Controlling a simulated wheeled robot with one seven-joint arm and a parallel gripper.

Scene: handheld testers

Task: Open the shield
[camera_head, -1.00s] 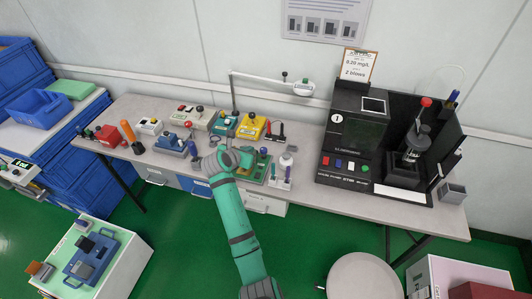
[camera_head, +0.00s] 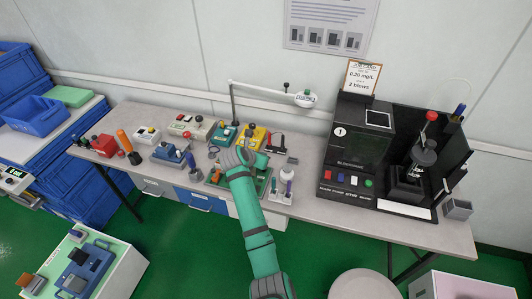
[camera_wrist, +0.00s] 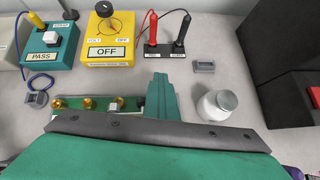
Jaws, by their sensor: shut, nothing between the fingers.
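A black test station (camera_head: 358,150) with a dark, tinted front panel stands at the right of the bench. I cannot tell for certain which part is the shield; a dark upright panel (camera_head: 455,150) stands at its right side. My gripper (camera_head: 236,157) is over the middle of the bench, well left of the station, with its fingertips mostly hidden by the arm in the head view. In the wrist view, the green fingers (camera_wrist: 160,95) are together and empty, above a green board with brass knobs (camera_wrist: 88,103).
Beside my gripper stand a yellow OFF box (camera_wrist: 107,42), a teal PASS box (camera_wrist: 48,45), red and black probes (camera_wrist: 163,38) and a white bottle (camera_wrist: 217,105). A lamp arm (camera_head: 268,92) reaches over the bench. A round stool (camera_head: 362,285) stands in front.

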